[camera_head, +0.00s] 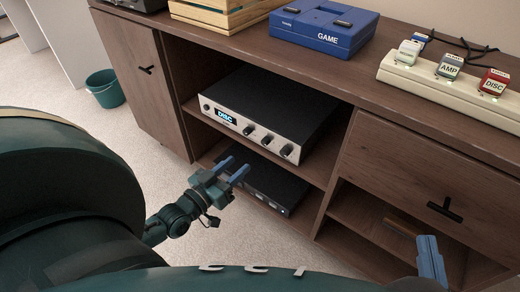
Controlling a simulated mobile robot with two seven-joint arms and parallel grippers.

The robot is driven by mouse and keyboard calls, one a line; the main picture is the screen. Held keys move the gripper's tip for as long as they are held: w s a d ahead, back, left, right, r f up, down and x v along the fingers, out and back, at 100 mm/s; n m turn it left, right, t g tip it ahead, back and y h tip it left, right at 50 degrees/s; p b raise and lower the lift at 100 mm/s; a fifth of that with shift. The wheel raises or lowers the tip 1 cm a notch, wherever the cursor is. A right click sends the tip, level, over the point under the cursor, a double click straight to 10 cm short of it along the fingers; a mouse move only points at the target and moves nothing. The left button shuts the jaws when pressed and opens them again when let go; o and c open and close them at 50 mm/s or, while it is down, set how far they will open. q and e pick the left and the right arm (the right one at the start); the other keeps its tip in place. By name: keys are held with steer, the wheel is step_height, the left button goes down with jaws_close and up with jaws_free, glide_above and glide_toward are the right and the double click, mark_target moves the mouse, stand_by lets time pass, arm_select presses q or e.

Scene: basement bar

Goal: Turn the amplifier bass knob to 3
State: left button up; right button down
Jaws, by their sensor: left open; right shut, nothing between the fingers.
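The amplifier (275,100) is a black box with a silver front, standing on the upper shelf of the cabinet's open middle bay. Its lit display (227,116) reads DISC. Three dark knobs sit to the right of the display: a left knob (249,130), a middle knob (267,139) and a right knob (287,150). Their labels and pointer marks are too small to read, so I cannot tell which is bass. My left gripper (234,169) is open and empty, below and in front of the amplifier, apart from the knobs. My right gripper (430,258) is shut and empty at lower right.
A black device (262,182) lies on the shelf below the amplifier. On the cabinet top (240,42) are a blue GAME console (325,28), a wooden crate (215,16) and a power strip (415,72) with AMP and DISC plugs. A teal bucket (106,89) stands on the floor.

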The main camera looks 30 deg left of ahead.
mark_target(263, 143)
arm_select(q)
steer(key=w+b, duration=0.1)
steer(key=w, duration=0.2)
steer(key=w+d, duration=0.1)
steer(key=w, duration=0.2)
steer(key=w+b, duration=0.1)
steer(key=w, duration=0.2)
steer(key=shift+w+d+b, duration=0.15)
steer(key=shift+w+b, duration=0.15)
jaws_close()
